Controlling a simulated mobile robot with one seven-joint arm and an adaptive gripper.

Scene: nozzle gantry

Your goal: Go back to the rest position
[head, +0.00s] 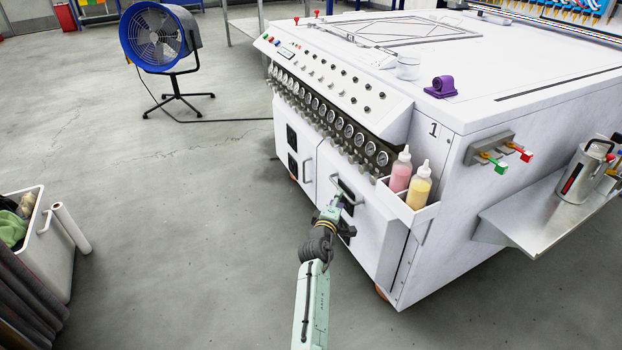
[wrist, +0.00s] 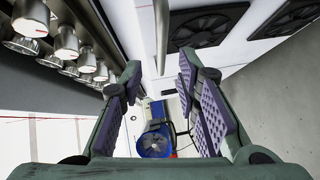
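My gripper (head: 337,203) is at the front of the white machine (head: 455,65), below its row of gauges and close to the door handles. In the wrist view my gripper (wrist: 160,68) is open, with its two ridged finger pads apart and nothing between them. A pale door handle (wrist: 161,30) shows ahead of the fingertips in that view; I cannot tell whether anything touches it. My arm (head: 312,300) reaches up from the bottom of the head view.
Pink and yellow bottles (head: 421,186) stand in a holder at the machine's front corner. A metal shelf (head: 540,222) juts from its right side. A blue fan (head: 158,38) stands at the back left. A white bin (head: 48,250) is at left. The floor between is clear.

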